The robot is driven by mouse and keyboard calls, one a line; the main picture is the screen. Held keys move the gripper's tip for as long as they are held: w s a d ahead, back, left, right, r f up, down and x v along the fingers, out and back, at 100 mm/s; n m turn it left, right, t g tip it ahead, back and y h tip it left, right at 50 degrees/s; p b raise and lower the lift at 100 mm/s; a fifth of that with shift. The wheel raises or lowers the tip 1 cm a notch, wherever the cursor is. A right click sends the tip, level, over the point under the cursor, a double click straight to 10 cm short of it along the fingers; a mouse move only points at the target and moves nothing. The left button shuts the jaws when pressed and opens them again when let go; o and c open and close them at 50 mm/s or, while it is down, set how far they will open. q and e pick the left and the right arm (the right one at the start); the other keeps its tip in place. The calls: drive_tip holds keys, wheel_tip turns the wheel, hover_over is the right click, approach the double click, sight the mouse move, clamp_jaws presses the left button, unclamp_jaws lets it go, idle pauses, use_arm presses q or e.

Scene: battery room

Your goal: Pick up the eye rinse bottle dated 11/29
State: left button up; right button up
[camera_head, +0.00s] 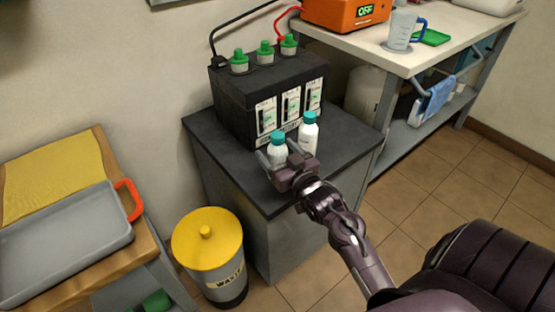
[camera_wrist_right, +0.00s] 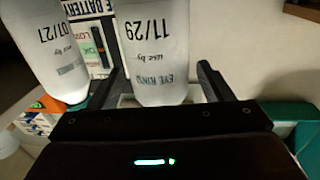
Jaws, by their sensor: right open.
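The eye rinse bottle dated 11/29 (camera_wrist_right: 152,45) shows upside down in the right wrist view, between the two fingers of my right gripper (camera_wrist_right: 160,72). It looks to be the left teal-capped white bottle (camera_head: 277,142) in the head view. My right gripper (camera_head: 278,153) is open, its fingers on either side of that bottle, with gaps showing. The gripper hides its lower part in the head view. A second white bottle, its date ending in /27 (camera_wrist_right: 45,50), stands close beside it, on the right in the head view (camera_head: 309,135). My left gripper is not in view.
Both bottles stand on a dark cabinet top (camera_head: 345,140), in front of a black battery (camera_head: 235,95) with green caps. A yellow-lidded waste bin (camera_head: 207,240) and a grey tray (camera_head: 65,240) are to the left. A white bench (camera_head: 440,45) is at the back right.

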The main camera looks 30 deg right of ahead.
drive_tip(key=shift+w, duration=0.1)
drive_tip(key=shift+r, duration=0.1)
drive_tip(key=c, duration=1.2)
